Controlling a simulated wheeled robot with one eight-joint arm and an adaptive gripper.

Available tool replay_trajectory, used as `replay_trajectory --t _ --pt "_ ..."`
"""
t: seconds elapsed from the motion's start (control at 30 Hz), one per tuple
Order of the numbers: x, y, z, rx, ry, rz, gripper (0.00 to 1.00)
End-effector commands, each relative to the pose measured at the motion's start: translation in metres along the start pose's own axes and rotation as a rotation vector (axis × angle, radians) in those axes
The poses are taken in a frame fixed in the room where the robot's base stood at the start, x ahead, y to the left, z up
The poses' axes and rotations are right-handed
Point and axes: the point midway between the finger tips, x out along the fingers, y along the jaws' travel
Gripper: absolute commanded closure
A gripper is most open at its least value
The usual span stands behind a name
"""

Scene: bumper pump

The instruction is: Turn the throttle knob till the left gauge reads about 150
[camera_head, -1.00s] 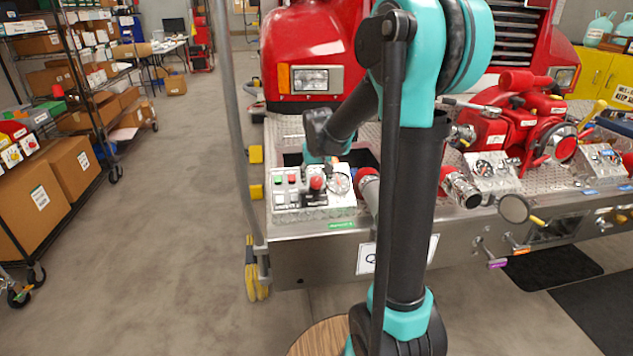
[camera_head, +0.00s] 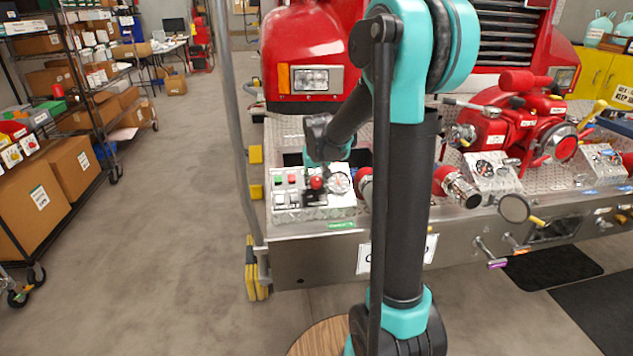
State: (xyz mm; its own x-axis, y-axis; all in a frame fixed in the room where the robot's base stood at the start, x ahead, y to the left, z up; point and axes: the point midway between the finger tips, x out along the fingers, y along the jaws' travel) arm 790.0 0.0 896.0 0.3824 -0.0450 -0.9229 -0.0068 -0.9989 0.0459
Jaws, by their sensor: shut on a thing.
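A control panel (camera_head: 345,211) sits at the left end of the truck's metal bumper. A red knob (camera_head: 316,182) stands on it. My gripper (camera_head: 315,191) is at this knob and shut on it, with dark fingers just around and below the red top. A round white-faced gauge (camera_head: 339,183) is on the panel, just right of the knob. Its needle is too small to read. Another gauge (camera_head: 489,167) sits on a separate panel farther right, also unreadable from here.
Small buttons and switches (camera_head: 286,190) lie left of the knob. A red and chrome hose fitting (camera_head: 455,186) and a red pump (camera_head: 510,125) stand to the right. A grey pole (camera_head: 236,130) rises at the bumper's left corner. The floor to the left is open.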

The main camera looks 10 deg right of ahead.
Motion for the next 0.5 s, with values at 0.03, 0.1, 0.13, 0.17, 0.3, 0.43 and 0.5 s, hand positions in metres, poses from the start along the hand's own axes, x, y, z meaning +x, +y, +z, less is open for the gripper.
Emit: replay_trajectory --t 0.03,0.1,0.13,0.17,0.3,0.43,0.5 --pt "0.0 0.0004 -0.0001 0.009 0.0 -0.001 0.92" --pt "0.0 0.0006 -0.0001 0.046 -0.002 -0.006 0.92" --pt "0.0 0.0006 -0.0001 0.069 -0.003 -0.01 0.92" --pt "0.0 0.0007 -0.0001 0.09 -0.004 -0.013 0.92" --pt "-0.0001 0.001 -0.0001 0.162 -0.007 -0.023 0.92" --pt "-0.0001 0.0008 -0.0001 0.172 -0.007 -0.024 0.92" --pt "-0.0001 0.0008 -0.0001 0.171 -0.007 -0.024 0.92"
